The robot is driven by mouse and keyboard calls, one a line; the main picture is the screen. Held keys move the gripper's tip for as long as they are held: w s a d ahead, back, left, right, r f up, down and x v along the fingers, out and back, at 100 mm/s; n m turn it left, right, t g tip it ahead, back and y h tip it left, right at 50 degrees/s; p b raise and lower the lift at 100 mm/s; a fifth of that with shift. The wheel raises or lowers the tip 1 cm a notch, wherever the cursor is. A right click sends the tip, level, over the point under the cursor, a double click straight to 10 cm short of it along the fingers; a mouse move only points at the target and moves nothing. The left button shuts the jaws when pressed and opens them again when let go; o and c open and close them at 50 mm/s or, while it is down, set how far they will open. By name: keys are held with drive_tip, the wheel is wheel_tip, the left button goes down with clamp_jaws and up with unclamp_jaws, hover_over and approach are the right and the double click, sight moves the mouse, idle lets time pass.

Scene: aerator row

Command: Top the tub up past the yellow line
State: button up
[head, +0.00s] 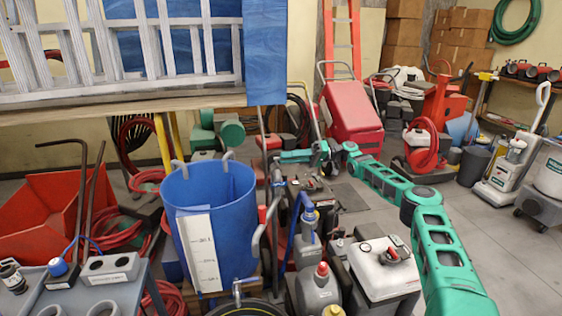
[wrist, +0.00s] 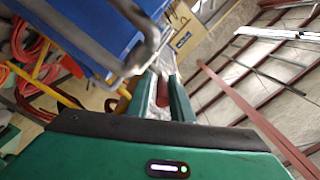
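The blue tub (head: 235,212) stands left of centre in the head view, with two grey hooks on its rim. A white marked scale strip (head: 199,250) is on its front. I cannot make out a yellow line or the water level. My gripper (head: 272,158) is small in the head view, behind and right of the tub's rim. In the wrist view, the tub (wrist: 85,30) fills the upper left and a grey curved bar (wrist: 140,52) crosses beside the fingertips. The fingers (wrist: 160,85) are apart, with silvery and reddish shapes seen between them; I see no clear grasp.
Grey jugs, one with a red cap (head: 320,290), and a white-topped machine (head: 385,268) crowd the front centre. A red bin (head: 45,215) stands left. A ladder (head: 130,55) lies across the upper left. Open floor (head: 510,250) lies right of my arm.

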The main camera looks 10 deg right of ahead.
drive_tip(key=shift+a, duration=1.3)
drive_tip(key=shift+c, duration=0.3)
clamp_jaws()
